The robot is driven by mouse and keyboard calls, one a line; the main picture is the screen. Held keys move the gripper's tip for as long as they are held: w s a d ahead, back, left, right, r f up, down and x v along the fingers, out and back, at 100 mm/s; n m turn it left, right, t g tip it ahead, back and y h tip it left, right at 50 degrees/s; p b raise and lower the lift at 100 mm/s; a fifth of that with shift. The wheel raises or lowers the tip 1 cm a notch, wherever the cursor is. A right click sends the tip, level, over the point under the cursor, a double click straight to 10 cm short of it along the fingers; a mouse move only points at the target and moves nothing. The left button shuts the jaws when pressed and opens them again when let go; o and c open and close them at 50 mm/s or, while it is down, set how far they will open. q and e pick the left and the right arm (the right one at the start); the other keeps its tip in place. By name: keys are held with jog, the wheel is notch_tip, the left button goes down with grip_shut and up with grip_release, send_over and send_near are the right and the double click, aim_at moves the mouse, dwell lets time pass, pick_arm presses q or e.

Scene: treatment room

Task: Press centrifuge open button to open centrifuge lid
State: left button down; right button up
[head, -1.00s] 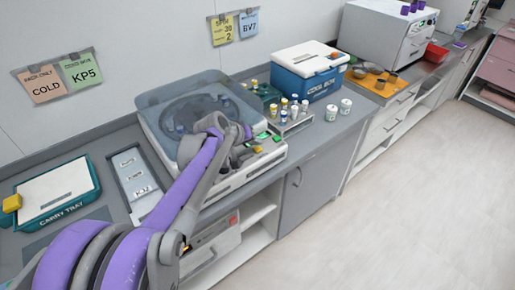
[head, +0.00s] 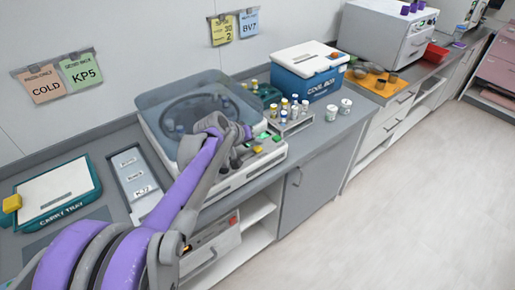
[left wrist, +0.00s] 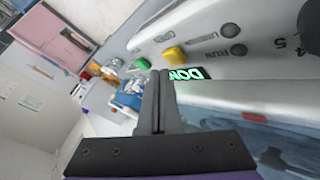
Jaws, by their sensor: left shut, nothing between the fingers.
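The white centrifuge (head: 265,164) stands on the counter, its clear grey lid (head: 156,98) down over the round rotor. Its sloped front panel carries a green button (head: 277,139) and a yellow button (left wrist: 175,55). The green button also shows in the left wrist view (left wrist: 143,64), near a lit green display (left wrist: 188,74). My left gripper (left wrist: 158,74) is shut and empty, with its tips over the panel by the display and short of the yellow button in the picture. In the head view my left arm partly hides the panel and lid. My right gripper is out of view.
A tube rack (head: 290,124) and a blue cool box (head: 307,85) stand right of the centrifuge. Two white jars (head: 332,112) are near the counter edge. A grey tray (head: 128,166) and a teal carry tray (head: 88,198) lie to the left.

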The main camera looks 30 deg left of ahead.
aim_at(256, 150)
pick_arm(q)
jog(key=shift+f, duration=0.1)
jog(key=shift+f, duration=0.3)
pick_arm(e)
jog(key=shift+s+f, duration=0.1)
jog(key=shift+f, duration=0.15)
pick_arm(q)
jog(key=shift+f+b, duration=0.45)
jog(key=shift+f, duration=0.1)
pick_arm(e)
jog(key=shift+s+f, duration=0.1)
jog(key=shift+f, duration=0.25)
pick_arm(q)
jog(key=shift+r, duration=0.15)
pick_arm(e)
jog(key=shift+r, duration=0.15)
pick_arm(q)
jog(key=shift+r+p, duration=0.6)
jog(key=shift+r, duration=0.2)
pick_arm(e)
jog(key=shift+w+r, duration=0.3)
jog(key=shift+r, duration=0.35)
